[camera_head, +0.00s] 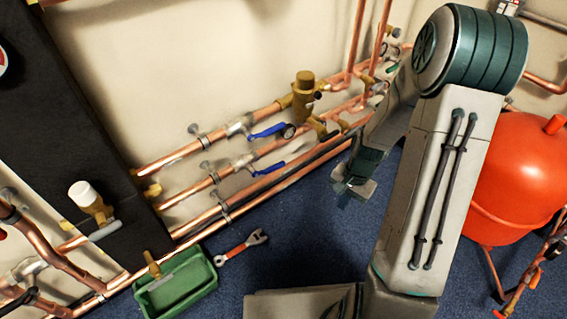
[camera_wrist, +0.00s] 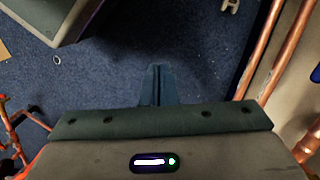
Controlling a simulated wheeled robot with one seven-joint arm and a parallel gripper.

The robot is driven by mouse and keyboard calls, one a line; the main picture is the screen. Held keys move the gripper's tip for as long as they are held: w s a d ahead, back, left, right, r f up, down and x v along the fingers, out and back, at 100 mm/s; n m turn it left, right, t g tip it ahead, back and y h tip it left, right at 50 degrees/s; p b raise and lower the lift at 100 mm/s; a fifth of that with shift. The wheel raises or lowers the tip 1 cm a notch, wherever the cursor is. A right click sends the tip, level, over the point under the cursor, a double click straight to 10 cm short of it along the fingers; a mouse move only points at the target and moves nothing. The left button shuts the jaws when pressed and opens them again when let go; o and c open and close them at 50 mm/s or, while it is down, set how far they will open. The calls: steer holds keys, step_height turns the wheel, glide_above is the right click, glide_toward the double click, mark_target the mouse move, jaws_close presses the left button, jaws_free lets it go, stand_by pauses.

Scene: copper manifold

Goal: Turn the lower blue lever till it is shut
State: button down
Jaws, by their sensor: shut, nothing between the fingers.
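Two blue levers show in the head view on copper pipes along the wall. The lower blue lever (camera_head: 269,168) sits on the lower pipe, at a valve body (camera_head: 243,162), and lies roughly along that pipe. The upper blue lever (camera_head: 267,131) is on the pipe above it. My gripper (camera_head: 344,197) is to the right of the lower lever and apart from it, over the blue floor. In the wrist view my gripper (camera_wrist: 158,72) has its fingers together with nothing between them.
A green tray (camera_head: 205,272) and an orange-handled wrench (camera_head: 241,246) lie on the floor below the pipes. A red tank (camera_head: 522,180) stands at the right. In the wrist view copper pipes (camera_wrist: 262,50) run along the right. Open carpet (camera_wrist: 110,75) is under my fingers.

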steer(key=w+f+n+t+p, duration=0.1)
steer(key=w+n+t, duration=0.3)
steer(key=w+n, duration=0.1)
steer(key=w+a+r+n+t+y+p, duration=0.1)
steer(key=w+a+r+n+t+y, duration=0.1)
steer(key=a+r+n+t+y, duration=0.25)
steer(key=w+a+r+n+t+y+p, duration=0.1)
steer(key=w+a+r+n+t+y, duration=0.15)
steer(key=a+n, duration=0.35)
steer(key=m+b, duration=0.1)
steer(key=b, duration=0.2)
glide_above(270, 169)
steer(key=d, duration=0.3)
step_height(270, 169, down, 3)
steer(key=shift+h, duration=0.4)
step_height(270, 169, down, 4)
steer(key=shift+f+b, duration=0.1)
steer(key=shift+b, duration=0.95)
